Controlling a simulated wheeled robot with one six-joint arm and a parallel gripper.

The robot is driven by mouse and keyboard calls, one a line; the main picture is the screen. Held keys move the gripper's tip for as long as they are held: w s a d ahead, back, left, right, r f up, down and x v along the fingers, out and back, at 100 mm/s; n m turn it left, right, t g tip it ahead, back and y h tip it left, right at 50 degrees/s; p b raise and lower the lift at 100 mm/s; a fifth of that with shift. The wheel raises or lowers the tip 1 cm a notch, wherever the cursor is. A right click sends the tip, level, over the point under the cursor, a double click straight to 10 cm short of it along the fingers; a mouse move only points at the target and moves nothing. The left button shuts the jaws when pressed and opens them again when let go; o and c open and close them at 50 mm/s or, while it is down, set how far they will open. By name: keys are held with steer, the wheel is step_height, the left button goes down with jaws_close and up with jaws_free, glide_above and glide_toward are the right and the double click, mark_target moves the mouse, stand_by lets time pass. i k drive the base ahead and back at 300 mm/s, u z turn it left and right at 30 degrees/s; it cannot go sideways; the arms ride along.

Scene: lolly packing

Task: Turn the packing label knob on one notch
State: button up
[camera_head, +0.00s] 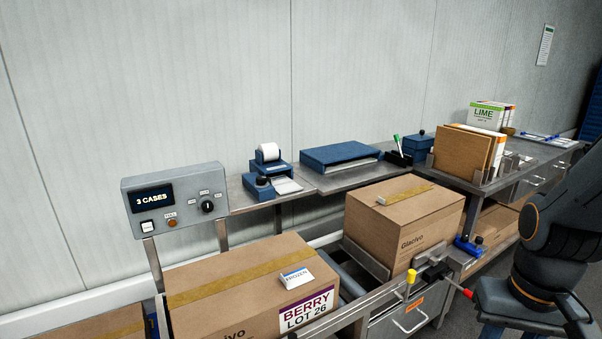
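A grey control panel (135,192) stands on posts at the left, behind the cartons. Its black round knob (208,207) is at the panel's right side, with a small white mark and several small labels around it, too small to read. The panel's display (152,199) reads "3 CASES". A white button (147,226) and an orange lamp or button (172,223) sit below the display. Part of my dark arm shows at the right edge, far from the panel. I cannot make out my gripper's fingers in this view.
A taped carton (225,283) labelled "BERRY LOT 26" sits in front of the panel. Another carton (425,222) stands to its right, near a clamp with yellow and red-tipped handles. A steel shelf (330,183) holds a label printer (263,186) and a blue device (340,156).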

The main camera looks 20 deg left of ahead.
mark_target(261, 179)
steer(key=z, duration=0.1)
steer(key=i, duration=0.7)
steer(key=u, duration=0.65)
steer(key=i, duration=0.5)
steer(key=u, duration=0.5)
